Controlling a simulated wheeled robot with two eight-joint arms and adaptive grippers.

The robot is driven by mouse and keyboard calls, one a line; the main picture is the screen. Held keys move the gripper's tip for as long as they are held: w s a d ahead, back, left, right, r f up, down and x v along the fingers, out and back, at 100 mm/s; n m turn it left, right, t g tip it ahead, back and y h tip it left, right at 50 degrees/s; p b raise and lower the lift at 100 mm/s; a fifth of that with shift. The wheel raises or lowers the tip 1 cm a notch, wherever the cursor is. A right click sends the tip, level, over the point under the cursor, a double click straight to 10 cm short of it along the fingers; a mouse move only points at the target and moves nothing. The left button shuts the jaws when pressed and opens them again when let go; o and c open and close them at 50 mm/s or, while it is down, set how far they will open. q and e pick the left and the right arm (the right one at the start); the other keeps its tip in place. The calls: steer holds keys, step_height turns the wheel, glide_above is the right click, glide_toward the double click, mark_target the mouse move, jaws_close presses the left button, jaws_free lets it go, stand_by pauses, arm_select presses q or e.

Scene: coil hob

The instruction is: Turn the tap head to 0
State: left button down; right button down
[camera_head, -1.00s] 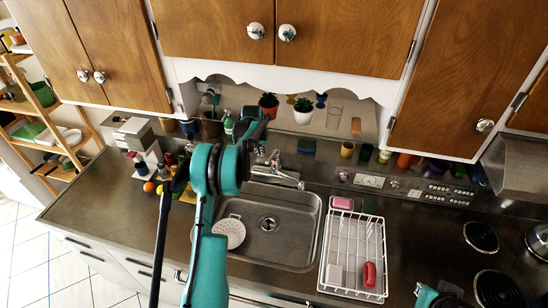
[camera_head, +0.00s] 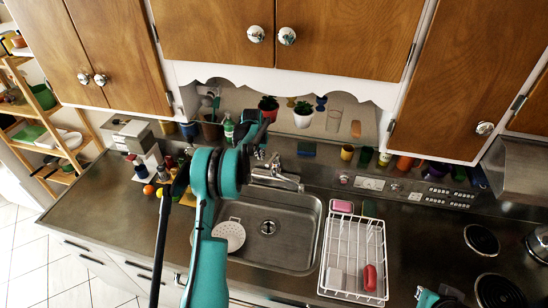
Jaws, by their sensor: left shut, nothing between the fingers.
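The metal tap (camera_head: 276,179) stands at the back edge of the sink, its spout pointing right and forward over the basin. Its head is small and partly hidden behind my left arm, so I cannot read its angle. My left gripper (camera_head: 260,153) is shut and empty, pointing down close to the tap head at the back of the sink. I cannot tell whether the fingers touch the tap. My right gripper is not in view; only a teal piece of my right arm shows at the bottom right.
The steel sink (camera_head: 305,235) holds a round white strainer (camera_head: 229,234). A white dish rack (camera_head: 383,235) with a red item stands to the right. Potted plants (camera_head: 303,115) and bottles (camera_head: 228,128) line the back. Wooden cabinets (camera_head: 340,35) overhang the counter.

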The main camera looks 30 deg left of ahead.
mark_target(276, 158)
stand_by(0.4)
arm_select(q)
step_height(276, 158, down, 4)
steer(key=b, duration=0.3)
steer(key=shift+b, duration=0.3)
steer(key=shift+d, duration=0.1)
stand_by(0.4)
steer(key=shift+w+d, duration=0.4)
steer(key=shift+d, duration=0.25)
steer(key=shift+d+b, duration=0.2)
steer(key=shift+b, duration=0.15)
steer(key=shift+w+d, duration=0.1)
steer(key=shift+d, duration=0.55)
